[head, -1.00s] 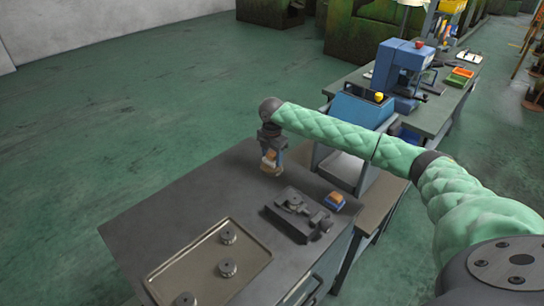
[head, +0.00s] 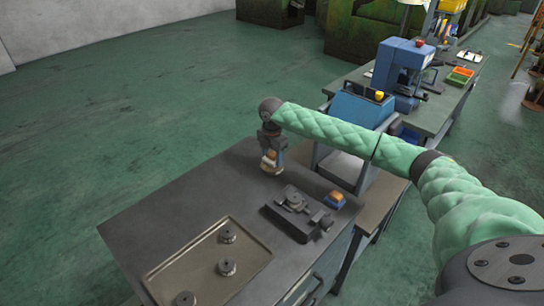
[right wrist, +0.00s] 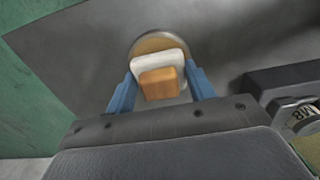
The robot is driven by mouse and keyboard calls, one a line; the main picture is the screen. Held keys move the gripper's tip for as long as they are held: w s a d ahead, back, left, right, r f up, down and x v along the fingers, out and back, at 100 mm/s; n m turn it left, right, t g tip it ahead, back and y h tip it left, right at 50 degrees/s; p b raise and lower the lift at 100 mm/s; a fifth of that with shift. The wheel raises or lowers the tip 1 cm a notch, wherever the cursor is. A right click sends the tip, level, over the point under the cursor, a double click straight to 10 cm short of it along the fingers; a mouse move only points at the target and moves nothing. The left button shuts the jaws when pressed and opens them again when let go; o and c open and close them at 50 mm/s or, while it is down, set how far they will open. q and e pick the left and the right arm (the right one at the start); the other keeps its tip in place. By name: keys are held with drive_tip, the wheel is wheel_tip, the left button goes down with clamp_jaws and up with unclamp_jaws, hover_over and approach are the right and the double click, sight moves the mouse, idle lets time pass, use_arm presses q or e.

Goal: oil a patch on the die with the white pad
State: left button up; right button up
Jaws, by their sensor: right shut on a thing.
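My right gripper (head: 271,154) hangs over the far edge of the dark bench top. In the right wrist view its blue fingers (right wrist: 160,90) are shut on the sides of the white pad (right wrist: 157,60), which has an orange-brown block (right wrist: 159,83) on its back. The pad is over a round dish (right wrist: 150,42) with an amber inside. I cannot tell if the pad touches it. The dish also shows in the head view (head: 271,170). A round die (head: 294,201) sits in a dark fixture (head: 301,219) nearer me; its M8 mark shows in the wrist view (right wrist: 300,116). My left gripper is out of view.
A blue block with an orange top (head: 334,199) lies right of the fixture. A tan tray (head: 195,262) with several round metal parts stands front left. Bare bench top (head: 190,195) lies between. A blue machine (head: 402,72) stands on a farther bench.

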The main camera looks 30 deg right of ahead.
sight(272, 153)
drive_tip(key=shift+f, duration=0.5)
idle(0.5)
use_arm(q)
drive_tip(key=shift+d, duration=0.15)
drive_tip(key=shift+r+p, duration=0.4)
use_arm(e)
drive_tip(key=shift+f, duration=0.1)
idle(1.9)
